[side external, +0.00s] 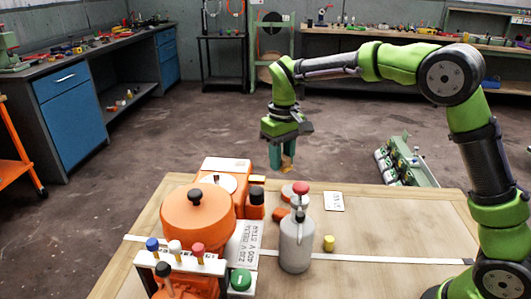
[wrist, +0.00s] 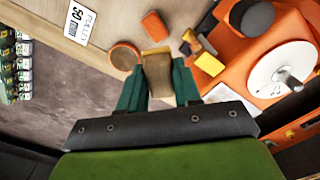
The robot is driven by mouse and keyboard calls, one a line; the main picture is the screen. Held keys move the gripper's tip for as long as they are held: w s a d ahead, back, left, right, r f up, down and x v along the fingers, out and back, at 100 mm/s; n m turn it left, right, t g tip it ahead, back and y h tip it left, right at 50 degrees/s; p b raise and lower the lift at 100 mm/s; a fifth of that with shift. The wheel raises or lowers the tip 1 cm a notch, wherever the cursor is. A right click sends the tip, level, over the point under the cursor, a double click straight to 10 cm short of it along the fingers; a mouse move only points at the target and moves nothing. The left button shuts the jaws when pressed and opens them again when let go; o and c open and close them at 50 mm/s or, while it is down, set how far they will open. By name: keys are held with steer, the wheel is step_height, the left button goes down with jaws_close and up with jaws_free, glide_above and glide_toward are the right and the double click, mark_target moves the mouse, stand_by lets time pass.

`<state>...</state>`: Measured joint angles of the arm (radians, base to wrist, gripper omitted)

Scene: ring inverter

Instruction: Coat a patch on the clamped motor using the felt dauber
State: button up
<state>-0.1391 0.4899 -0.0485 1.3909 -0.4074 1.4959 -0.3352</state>
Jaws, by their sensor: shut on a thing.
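My gripper (side external: 284,158) is shut on a tan block (wrist: 157,72), which looks like the felt dauber. Its teal fingers press the block from both sides in the wrist view. In the side view the block's lower end (side external: 288,163) hangs in the air, above the far edge of the bench. An orange machine (wrist: 233,75) with a white disc (wrist: 281,68) and grey hub is right of the gripper in the wrist view; it may be the clamped motor. It also shows in the side view (side external: 228,165), left of and below the gripper. No coated patch can be made out.
A round orange-rimmed dish (wrist: 124,56) and an orange block (wrist: 154,24) lie near the gripper. A grey bottle (side external: 297,243), a large orange pot (side external: 197,215) and a white rack (side external: 180,258) crowd the bench.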

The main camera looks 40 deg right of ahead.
steer(key=shift+r, duration=2.9)
steer(key=shift+r, duration=1.5)
